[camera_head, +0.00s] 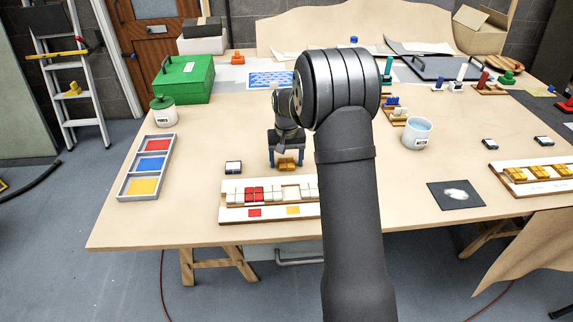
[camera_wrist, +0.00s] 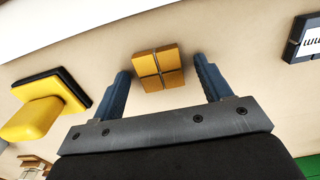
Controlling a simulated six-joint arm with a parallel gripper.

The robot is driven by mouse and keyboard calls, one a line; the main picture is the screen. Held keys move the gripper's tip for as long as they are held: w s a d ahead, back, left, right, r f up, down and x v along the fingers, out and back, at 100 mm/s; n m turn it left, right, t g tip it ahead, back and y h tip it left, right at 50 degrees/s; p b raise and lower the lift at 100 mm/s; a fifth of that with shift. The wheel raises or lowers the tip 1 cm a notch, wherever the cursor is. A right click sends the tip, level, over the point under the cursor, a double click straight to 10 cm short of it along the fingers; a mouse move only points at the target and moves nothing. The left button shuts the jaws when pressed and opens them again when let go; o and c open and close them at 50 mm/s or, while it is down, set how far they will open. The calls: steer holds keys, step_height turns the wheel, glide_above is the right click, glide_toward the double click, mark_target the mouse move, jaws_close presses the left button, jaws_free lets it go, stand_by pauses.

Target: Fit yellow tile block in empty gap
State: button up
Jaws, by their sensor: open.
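The yellow tile block (camera_wrist: 158,69), a small square of orange-yellow tiles, lies on the table. It also shows in the head view (camera_head: 287,163) just behind the mosaic panel. My gripper (camera_wrist: 165,80) is open, with one blue finger on each side of the block and space on both sides. In the head view my gripper (camera_head: 287,158) points down over the block. My arm hides the panel's right end.
A small black-and-white block (camera_head: 233,168) sits left of my gripper. A tray (camera_head: 151,166) with red, blue and yellow compartments lies at the left. A white cup (camera_head: 417,133) and a dark mat (camera_head: 455,195) are to the right. A yellow-handled tool (camera_wrist: 42,108) shows in the wrist view.

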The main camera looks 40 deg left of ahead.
mark_target(289, 163)
steer(key=shift+c, duration=0.2)
steer(key=c, duration=1.1)
steer(key=shift+o, duration=0.2)
steer(key=shift+r, duration=0.1)
steer(key=shift+r, duration=0.45)
steer(key=r, duration=0.3)
steer(key=shift+w+d+r, duration=0.15)
steer(key=shift+d+r, duration=0.2)
steer(key=w+d+r, duration=0.3)
steer(key=d+r, duration=0.3)
steer(key=d, duration=0.4)
steer(key=s+n, duration=1.3)
steer(key=n, duration=0.5)
steer(key=shift+a, duration=0.4)
